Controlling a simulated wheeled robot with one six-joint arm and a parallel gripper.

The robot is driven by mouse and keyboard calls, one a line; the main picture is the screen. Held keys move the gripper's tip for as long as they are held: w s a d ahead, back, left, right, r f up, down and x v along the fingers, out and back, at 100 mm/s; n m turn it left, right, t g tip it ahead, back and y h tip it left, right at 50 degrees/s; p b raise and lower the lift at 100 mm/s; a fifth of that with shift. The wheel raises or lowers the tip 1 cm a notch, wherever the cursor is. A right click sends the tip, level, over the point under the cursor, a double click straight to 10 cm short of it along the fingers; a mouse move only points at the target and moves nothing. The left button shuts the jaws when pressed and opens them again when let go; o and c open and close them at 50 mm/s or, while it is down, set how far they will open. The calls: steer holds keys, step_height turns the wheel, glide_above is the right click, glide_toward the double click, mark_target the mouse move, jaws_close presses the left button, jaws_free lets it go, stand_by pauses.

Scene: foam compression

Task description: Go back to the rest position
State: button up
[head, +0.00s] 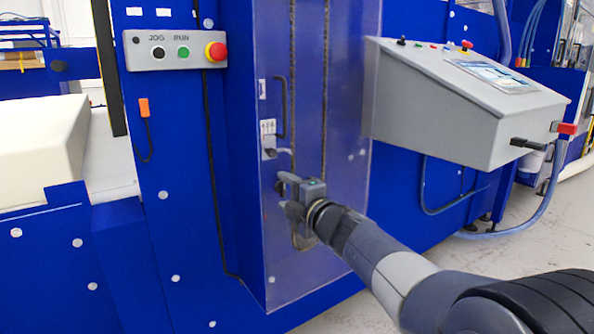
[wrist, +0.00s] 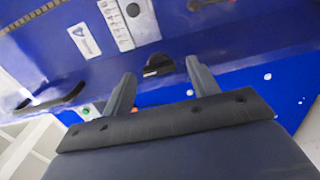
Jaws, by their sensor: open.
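My gripper (head: 284,194) is in front of the clear guard door (head: 345,110) of the blue machine, below a small latch (head: 274,146) and a dark vertical handle (head: 282,105). In the wrist view my gripper (wrist: 160,85) has its two fingers apart with nothing held between them. A dark latch piece (wrist: 158,65) shows beyond and between the fingertips, and I cannot tell how far away it is. A dark handle (wrist: 50,97) lies to the left in that view. My arm reaches in from the lower right of the head view.
A grey control console (head: 465,100) juts out at the right. A button panel with a red emergency stop (head: 215,52) is at the upper left. A cream foam block (head: 40,140) lies at the far left. Open floor (head: 480,265) shows at the lower right.

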steer(key=p+v, duration=0.3)
steer(key=v, duration=0.8)
steer(key=b+x, duration=0.2)
steer(key=x, duration=0.9)
steer(key=shift+w+a+r+b, duration=0.1)
steer(key=shift+w+b, duration=0.05)
steer(key=shift+b, duration=0.2)
steer(key=shift+r+m+p, duration=0.1)
steer(key=shift+m+p, duration=0.6)
steer(key=shift+m, duration=0.5)
steer(key=shift+m+p, duration=0.6)
steer(key=shift+m, duration=0.5)
steer(key=m+p, duration=0.2)
steer(key=m, duration=0.3)
steer(key=shift+p, duration=0.35)
steer(key=m+p, duration=0.1)
steer(key=m, duration=0.3)
steer(key=shift+r+p, duration=0.1)
steer(key=shift+p, duration=0.25)
steer(key=m+p, duration=0.1)
steer(key=m, duration=0.3)
steer(key=shift+d+p, duration=0.2)
steer(key=shift+p, duration=0.1)
steer(key=shift+s+d, duration=0.35)
steer(key=shift+s, duration=0.1)
